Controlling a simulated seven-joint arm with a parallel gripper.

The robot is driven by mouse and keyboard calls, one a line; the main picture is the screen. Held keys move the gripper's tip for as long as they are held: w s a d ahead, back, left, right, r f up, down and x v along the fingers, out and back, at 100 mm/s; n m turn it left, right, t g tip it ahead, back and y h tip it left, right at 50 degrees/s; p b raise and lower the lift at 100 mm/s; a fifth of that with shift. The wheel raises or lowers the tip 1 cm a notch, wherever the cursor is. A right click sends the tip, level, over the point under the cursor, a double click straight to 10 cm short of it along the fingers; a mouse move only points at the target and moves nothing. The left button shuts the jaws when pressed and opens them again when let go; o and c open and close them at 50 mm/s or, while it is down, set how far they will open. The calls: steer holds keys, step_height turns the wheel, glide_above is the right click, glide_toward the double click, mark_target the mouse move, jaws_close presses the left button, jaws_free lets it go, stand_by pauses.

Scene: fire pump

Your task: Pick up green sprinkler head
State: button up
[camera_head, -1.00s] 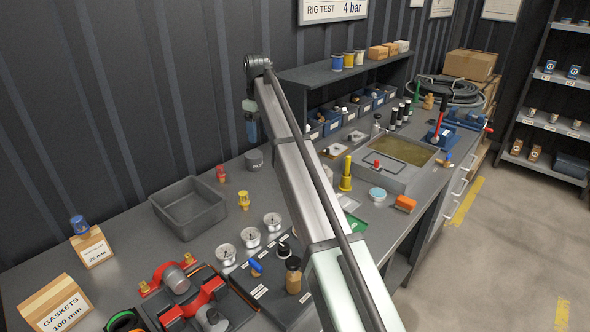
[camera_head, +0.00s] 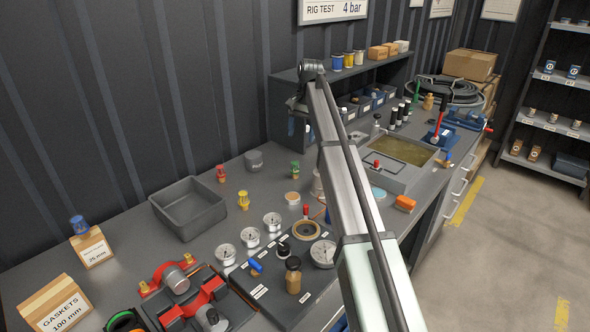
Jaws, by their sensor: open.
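The green sprinkler head (camera_head: 295,168) stands upright on the grey workbench, with a brass-coloured lower part. It is just left of my arm and fully visible. A red sprinkler head (camera_head: 221,174) and a yellow one (camera_head: 244,200) stand to its left. My gripper (camera_head: 291,127) hangs from the far end of my arm, above the green head in the picture and apart from it. It is open and empty; its fingers are small and hard to make out against the dark shelf side.
A grey open bin (camera_head: 190,209) stands left of the sprinkler heads. Gauges (camera_head: 272,221) and a black panel lie nearer. The shelf unit (camera_head: 340,76) with blue bins stands close behind my gripper.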

mark_target(295, 161)
steer(key=f+m, duration=0.2)
steer(key=m, duration=0.2)
steer(key=a+f+m, duration=0.1)
steer(key=f+m, duration=0.2)
steer(key=m, duration=0.2)
steer(key=a+f+m, duration=0.1)
steer(key=f+m, duration=0.2)
steer(key=m, duration=0.2)
steer(key=shift+w, duration=0.4)
steer(key=shift+w+a+f, duration=0.1)
steer(key=shift+w+f, duration=0.05)
steer(key=shift+f, duration=1.3)
steer(key=shift+w+f, duration=0.15)
steer(key=shift+f, duration=1.25)
steer(key=shift+c, duration=0.3)
steer(key=c, duration=1.1)
steer(key=shift+r, duration=0.1)
